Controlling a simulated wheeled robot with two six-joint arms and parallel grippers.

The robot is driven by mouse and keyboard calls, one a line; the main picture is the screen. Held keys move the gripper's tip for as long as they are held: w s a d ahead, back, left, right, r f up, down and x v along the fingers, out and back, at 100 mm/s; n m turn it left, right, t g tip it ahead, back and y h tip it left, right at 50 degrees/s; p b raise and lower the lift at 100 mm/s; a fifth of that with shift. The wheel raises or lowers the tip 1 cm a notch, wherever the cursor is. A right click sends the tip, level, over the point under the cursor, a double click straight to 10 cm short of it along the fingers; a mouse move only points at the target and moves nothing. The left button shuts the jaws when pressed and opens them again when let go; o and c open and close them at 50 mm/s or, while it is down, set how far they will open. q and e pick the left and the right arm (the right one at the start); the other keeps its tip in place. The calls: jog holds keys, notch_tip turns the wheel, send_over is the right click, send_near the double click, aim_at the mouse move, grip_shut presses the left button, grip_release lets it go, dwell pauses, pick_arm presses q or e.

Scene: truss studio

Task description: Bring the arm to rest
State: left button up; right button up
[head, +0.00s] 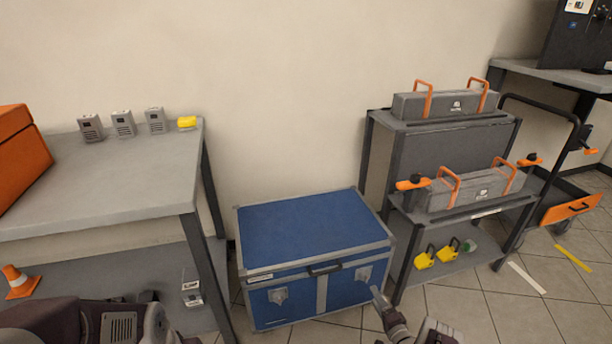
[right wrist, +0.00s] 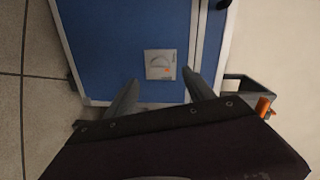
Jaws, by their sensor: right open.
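My right gripper (head: 377,297) shows at the bottom of the head view, in front of the right part of the blue case's front. In the right wrist view, the two fingers of the right gripper (right wrist: 162,90) are spread apart with nothing between them. The blue case (head: 318,228) is shut and stands on the floor; its blue side also fills much of the right wrist view (right wrist: 112,45). My left arm shows in part at the bottom left of the head view; its gripper is not seen.
A grey table (head: 110,178) stands at left with small grey devices and a yellow item (head: 187,122). A grey rack (head: 437,126) at right bears two grey toolboxes with orange handles. A trolley (head: 570,207) stands beyond it. Tiled floor (head: 465,312) is free at lower right.

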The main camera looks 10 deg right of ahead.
jog(key=w+a+r+n+g+y, duration=0.2)
jog(key=a+r+n+g+y, duration=0.35)
jog(key=a, duration=0.75)
jog(key=s+a+r+n+g, duration=0.2)
jog(key=s+a+r+g, duration=0.3)
jog(key=s+r+g, duration=0.15)
jog(key=s+a+r+n+g, duration=0.3)
jog(key=s+a+r+g, duration=0.25)
jog(key=s, duration=0.25)
jog(key=s+d+r+n+t+h+p, duration=0.2)
jog(key=s+d+r+n+h, duration=0.2)
jog(key=s+r+h, duration=0.55)
notch_tip(320, 180, up, 37)
jog(key=s+y+p, duration=0.2)
jog(key=p, duration=3.3)
jog(key=shift+a+f+y+p, duration=0.15)
jog(key=shift+y+p, duration=0.15)
jog(key=shift+y, duration=0.1)
jog(key=shift+f, duration=0.1)
